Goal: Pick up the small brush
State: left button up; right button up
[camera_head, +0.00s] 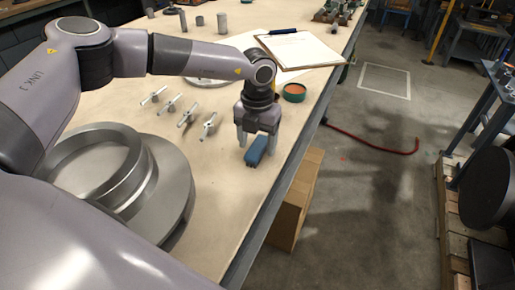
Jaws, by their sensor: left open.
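The small brush (256,151) has a blue back and a dark underside. It appears to lie on the workbench near the right-hand edge. My left gripper (256,145) points down over it with its jaws open. One finger shows on each side of the brush's far part, and the near part sticks out toward me. I cannot tell whether the fingers touch the brush. My right gripper is not in view.
A large metal casing (172,205) stands at the near left of the bench. Several bolts or clamps (187,113) lie left of the gripper. A green-rimmed round tin (294,92) and a clipboard (300,50) are behind it. The bench edge drops to the floor at right.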

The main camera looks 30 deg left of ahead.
aim_at(257, 146)
pick_arm(q)
jog(key=shift+f, duration=0.85)
jog(key=c, duration=1.1)
jog(key=shift+o, duration=0.2)
jog(key=shift+r, duration=0.15)
notch_tip(257, 146, up, 20)
